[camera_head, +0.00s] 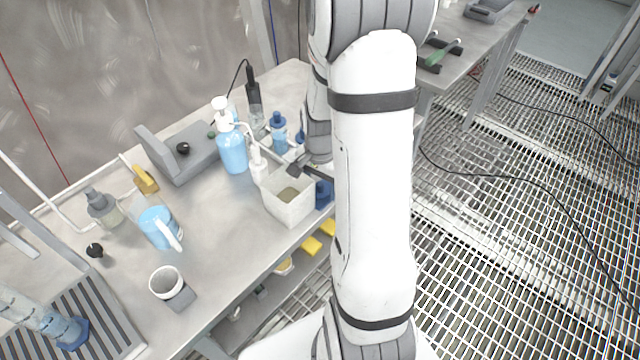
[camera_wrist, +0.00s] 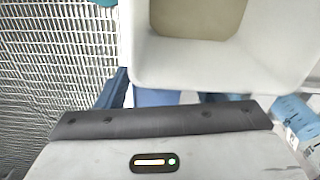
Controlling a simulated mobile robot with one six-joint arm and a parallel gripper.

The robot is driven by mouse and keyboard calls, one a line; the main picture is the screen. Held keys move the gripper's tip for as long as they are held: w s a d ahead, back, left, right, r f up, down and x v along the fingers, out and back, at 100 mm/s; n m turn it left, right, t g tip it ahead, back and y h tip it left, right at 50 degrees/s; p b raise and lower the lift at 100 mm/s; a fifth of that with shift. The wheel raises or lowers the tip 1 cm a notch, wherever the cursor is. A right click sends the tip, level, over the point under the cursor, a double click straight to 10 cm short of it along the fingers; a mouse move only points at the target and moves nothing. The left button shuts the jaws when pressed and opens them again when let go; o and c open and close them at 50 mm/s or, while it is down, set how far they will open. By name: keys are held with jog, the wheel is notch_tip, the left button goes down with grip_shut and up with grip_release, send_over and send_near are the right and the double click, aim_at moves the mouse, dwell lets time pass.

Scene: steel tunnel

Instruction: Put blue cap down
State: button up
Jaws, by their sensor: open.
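A blue piece (camera_head: 323,194), which looks like the blue cap, is beside the right side of a white open box (camera_head: 290,212) near the bench's front edge. My arm partly hides it. Blue also shows in the wrist view (camera_wrist: 157,97), between the white box (camera_wrist: 165,65) and the dark edge of my gripper. I cannot tell whether the blue piece touches the bench or the box. My gripper (camera_head: 312,172) is open, over the box's rear right edge and close to the blue piece. My arm hides part of it.
Blue-capped bottles (camera_head: 279,133) and a pump bottle (camera_head: 232,150) stand behind the box. A blue-filled jug (camera_head: 158,228), a white cup (camera_head: 166,282) and a grey device (camera_head: 185,152) are to the left. Open bench (camera_head: 222,220) lies left of the box.

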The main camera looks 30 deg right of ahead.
aim_at(320, 184)
notch_tip(320, 184, up, 12)
jog(key=s+a+r+n+t, duration=0.2)
jog(key=s+a+r+n, duration=0.5)
jog(key=s+a+n, duration=0.5)
jog(key=shift+s+a+t+p, duration=0.2)
jog(key=shift+t+p, duration=0.1)
